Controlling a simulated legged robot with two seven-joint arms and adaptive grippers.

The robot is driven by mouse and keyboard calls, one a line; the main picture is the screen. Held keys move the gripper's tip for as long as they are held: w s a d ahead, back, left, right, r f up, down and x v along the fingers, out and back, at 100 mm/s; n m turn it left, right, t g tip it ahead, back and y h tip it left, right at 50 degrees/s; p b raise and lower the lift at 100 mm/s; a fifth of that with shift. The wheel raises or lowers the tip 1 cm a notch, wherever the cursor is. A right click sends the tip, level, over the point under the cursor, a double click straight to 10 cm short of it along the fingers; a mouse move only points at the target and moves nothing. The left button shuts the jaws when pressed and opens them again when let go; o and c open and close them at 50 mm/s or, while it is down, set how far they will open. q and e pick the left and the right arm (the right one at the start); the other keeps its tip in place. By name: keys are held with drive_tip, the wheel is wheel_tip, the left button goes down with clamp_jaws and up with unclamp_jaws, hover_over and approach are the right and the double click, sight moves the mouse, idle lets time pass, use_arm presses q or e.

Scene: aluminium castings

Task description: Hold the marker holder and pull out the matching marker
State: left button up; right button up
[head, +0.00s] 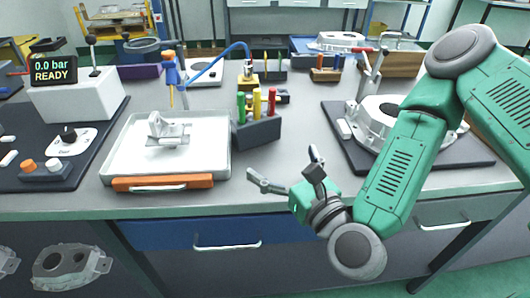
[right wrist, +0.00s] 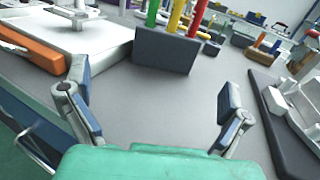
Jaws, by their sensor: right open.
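The marker holder (head: 258,134) is a dark slate block on the grey table, right of the white tray. Green (head: 241,106), yellow (head: 257,103) and red (head: 271,101) markers stand upright in it. In the right wrist view the holder (right wrist: 165,52) is ahead, its front face towards me, with the marker tops cut off by the frame. My right gripper (head: 284,168) is open and empty above the table's front edge, in front of the holder and apart from it. Its two spread fingers also show in the right wrist view (right wrist: 155,88). My left gripper is not in view.
A white tray (head: 120,163) with a metal part (head: 168,130) and orange front handle lies left of the holder. A casting (head: 380,118) sits on a dark mat at right. Smaller marker racks (head: 327,74) stand behind. The table between holder and dark mat is clear.

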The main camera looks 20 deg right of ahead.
approach(260, 125)
drive_tip(key=shift+w+d+f+b, duration=0.1)
drive_tip(key=shift+w+d+b, duration=0.15)
drive_tip(key=shift+w, duration=0.25)
drive_tip(key=shift+w+d+f+b, duration=0.1)
drive_tip(key=shift+w+d, duration=0.25)
drive_tip(key=shift+w, duration=0.1)
drive_tip(key=w+a, duration=0.1)
drive_tip(key=w, duration=0.1)
drive_tip(key=w+a, duration=0.1)
drive_tip(key=w, duration=0.2)
drive_tip(key=w+a, duration=0.1)
drive_tip(key=w, duration=0.1)
drive_tip(key=shift+w+a+r, duration=0.15)
drive_tip(key=shift+a, duration=0.05)
drive_tip(key=shift+w, duration=0.35)
drive_tip(key=shift+w+d, duration=0.35)
drive_tip(key=shift+d, duration=0.7)
drive_tip(key=shift+a, duration=0.35)
drive_tip(key=c, duration=0.7)
drive_tip(key=shift+a, duration=0.4)
drive_tip(key=shift+c, duration=0.9)
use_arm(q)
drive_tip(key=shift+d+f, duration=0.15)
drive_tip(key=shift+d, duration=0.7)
use_arm(e)
drive_tip(key=shift+d, duration=0.3)
